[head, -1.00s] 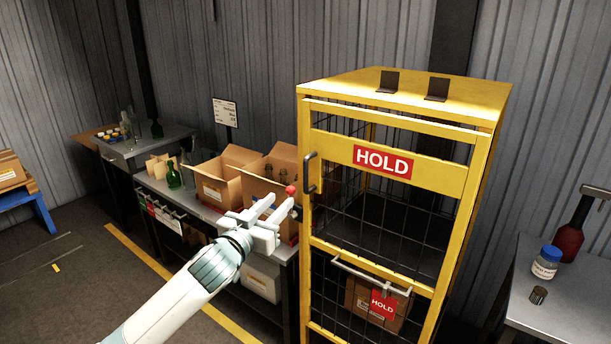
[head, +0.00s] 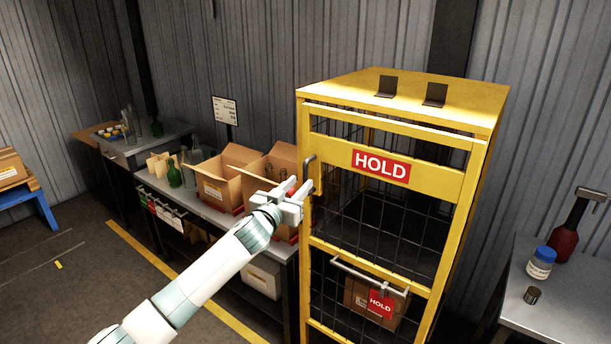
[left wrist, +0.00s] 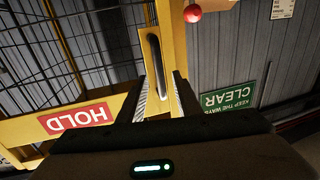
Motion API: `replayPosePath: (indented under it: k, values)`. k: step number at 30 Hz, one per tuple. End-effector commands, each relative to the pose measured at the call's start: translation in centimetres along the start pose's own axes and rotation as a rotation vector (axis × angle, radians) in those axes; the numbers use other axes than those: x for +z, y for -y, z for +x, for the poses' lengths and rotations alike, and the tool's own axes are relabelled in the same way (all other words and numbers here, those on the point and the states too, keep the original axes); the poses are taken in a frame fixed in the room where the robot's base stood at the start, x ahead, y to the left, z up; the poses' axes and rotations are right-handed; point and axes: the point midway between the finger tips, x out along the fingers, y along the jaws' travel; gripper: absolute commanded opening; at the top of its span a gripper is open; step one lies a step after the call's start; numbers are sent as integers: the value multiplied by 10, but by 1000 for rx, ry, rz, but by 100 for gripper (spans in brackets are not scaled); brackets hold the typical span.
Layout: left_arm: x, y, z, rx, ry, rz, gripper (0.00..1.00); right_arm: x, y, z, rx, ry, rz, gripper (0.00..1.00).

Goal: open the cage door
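The yellow cage (head: 400,102) has a mesh door with a red HOLD sign (head: 381,166), which also shows upside down in the left wrist view (left wrist: 76,118). The door looks shut. Its vertical grey handle (head: 309,174) is on the door's left side. My left gripper (head: 308,190) is at the handle's lower part. In the left wrist view its two fingers (left wrist: 160,92) are apart, with the handle (left wrist: 155,62) lined up between them. I cannot tell if they touch it. My right gripper is in neither view.
A red ball knob (left wrist: 192,13) is beside the cage post, close to my left gripper. A bench with open cardboard boxes (head: 213,189) stands left of the cage. A grey table (head: 560,300) with a blue-lidded jar (head: 541,263) stands at the right. A crossbar sits lower on the cage.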

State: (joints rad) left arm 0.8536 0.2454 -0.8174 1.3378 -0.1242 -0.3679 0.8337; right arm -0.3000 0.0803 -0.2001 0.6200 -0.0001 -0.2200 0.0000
Motion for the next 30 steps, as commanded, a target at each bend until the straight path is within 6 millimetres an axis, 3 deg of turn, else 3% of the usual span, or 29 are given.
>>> replayPosePath:
  k: [12,28,30]
  values:
    - [-1,0,42,0,-1,0,31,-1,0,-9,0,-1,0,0]
    - [0,-1,51,1,0,0,31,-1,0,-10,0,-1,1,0]
    - [0,-1,50,1,0,0,17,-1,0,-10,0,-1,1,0]
